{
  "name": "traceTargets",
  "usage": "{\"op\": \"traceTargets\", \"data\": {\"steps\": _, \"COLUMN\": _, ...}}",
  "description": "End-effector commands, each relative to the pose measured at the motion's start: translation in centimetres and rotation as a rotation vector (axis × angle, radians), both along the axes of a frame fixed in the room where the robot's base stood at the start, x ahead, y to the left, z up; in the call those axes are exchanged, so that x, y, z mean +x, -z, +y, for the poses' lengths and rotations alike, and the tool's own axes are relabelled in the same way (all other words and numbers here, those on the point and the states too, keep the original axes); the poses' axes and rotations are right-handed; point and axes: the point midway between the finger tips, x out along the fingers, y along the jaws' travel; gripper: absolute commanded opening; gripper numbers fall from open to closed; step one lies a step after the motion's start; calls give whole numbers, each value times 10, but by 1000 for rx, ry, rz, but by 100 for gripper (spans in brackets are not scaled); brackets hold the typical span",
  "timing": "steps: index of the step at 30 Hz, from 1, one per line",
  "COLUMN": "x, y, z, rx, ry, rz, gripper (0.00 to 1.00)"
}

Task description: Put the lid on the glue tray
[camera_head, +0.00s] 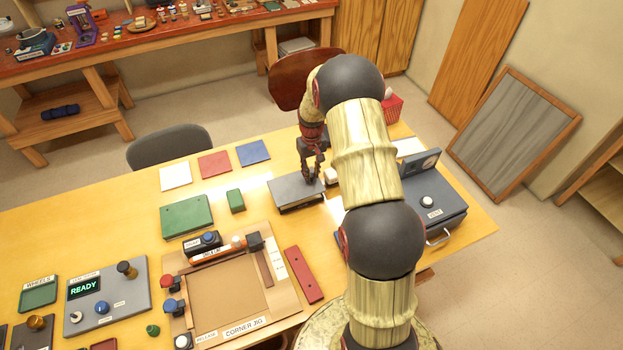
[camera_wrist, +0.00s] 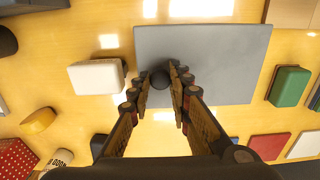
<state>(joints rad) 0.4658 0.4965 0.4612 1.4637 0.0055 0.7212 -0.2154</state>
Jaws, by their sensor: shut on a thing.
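A flat grey lid (camera_head: 292,188) is at the right-middle of the wooden table in the head view. My gripper (camera_head: 312,176) reaches down to it from above. In the wrist view my gripper (camera_wrist: 161,82) is shut on a dark round knob (camera_wrist: 160,79) near one edge of the lid (camera_wrist: 205,50). The lid looks about level. A dark side shows under its front edge in the head view. I cannot tell whether this is the glue tray or whether the lid rests on it, as the lid hides what is below.
A white block (camera_wrist: 97,76) stands close to one side of the lid and a green block (camera_head: 236,200) to the other. A blue-grey machine (camera_head: 430,205) stands to the right. A corner jig (camera_head: 225,285) and red bar (camera_head: 303,274) lie in front. Coloured squares (camera_head: 214,164) lie behind left.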

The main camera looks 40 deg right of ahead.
Motion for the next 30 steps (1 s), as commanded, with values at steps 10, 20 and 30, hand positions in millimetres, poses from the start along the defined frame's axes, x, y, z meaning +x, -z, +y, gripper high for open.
{"op": "traceTargets", "data": {"steps": 10, "x": 13, "y": 20, "z": -11, "rx": 0, "ry": 0, "rz": 0, "gripper": 0}}
{"op": "traceTargets", "data": {"steps": 20, "x": 13, "y": 50, "z": -11, "rx": 0, "ry": 0, "rz": -1, "gripper": 0}}
{"op": "traceTargets", "data": {"steps": 30, "x": 13, "y": 55, "z": -11, "rx": 0, "ry": 0, "rz": 0, "gripper": 20}}
